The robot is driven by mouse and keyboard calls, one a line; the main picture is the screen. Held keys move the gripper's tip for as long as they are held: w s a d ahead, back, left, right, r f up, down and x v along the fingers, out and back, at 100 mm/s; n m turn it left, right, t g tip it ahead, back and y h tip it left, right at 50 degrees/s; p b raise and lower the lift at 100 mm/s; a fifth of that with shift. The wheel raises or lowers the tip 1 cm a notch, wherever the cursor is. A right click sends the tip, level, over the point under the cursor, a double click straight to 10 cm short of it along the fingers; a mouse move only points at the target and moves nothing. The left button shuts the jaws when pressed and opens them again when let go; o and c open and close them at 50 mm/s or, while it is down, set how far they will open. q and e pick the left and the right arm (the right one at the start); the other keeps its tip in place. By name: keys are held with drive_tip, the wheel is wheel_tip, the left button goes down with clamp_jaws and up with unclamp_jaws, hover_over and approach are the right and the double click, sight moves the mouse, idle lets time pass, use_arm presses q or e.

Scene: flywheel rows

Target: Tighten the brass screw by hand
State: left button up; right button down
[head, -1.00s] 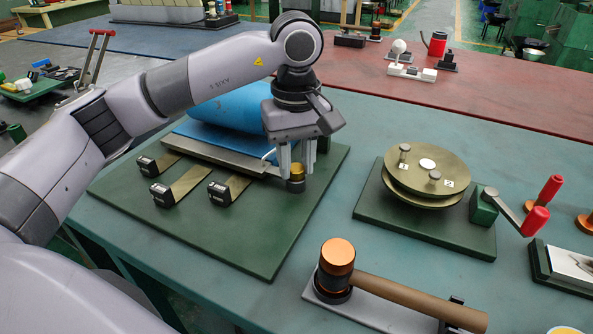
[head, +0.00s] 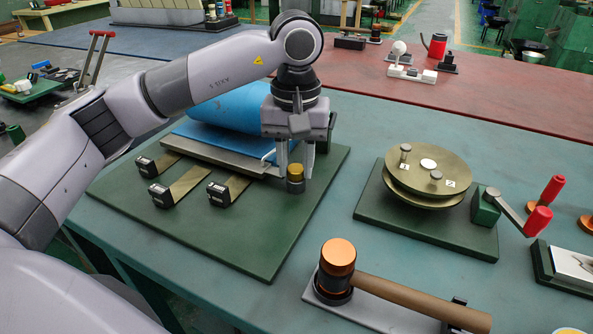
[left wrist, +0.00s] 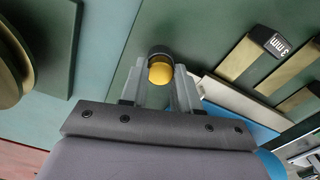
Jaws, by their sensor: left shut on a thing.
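The brass screw (head: 295,170) stands upright on a dark grey cylindrical base at the right side of a green board (head: 235,240). Its yellow knob (left wrist: 160,71) shows in the left wrist view between the two fingers. My left gripper (head: 296,172) points straight down and is shut on the brass screw, one finger on each side. Part of the grip is hidden by the near finger and the wrist. My right gripper is in no view.
A blue cylinder (head: 228,108) and several flat brass strips with dark end blocks lie left of the screw. A brass disc stack (head: 455,165) with a red-handled crank stands to the right. A mallet (head: 400,295) lies in front. Clear table lies between.

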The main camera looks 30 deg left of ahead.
sight(296, 168)
use_arm(q)
drive_tip(key=m, duration=0.4)
drive_tip(key=shift+m, duration=0.4)
drive_tip(key=o, duration=0.7)
drive_tip(key=shift+c, duration=0.2)
drive_tip(key=shift+r, duration=0.1)
drive_tip(key=shift+r+p, duration=0.9)
drive_tip(key=shift+r, duration=0.55)
drive_tip(key=shift+o, duration=0.2)
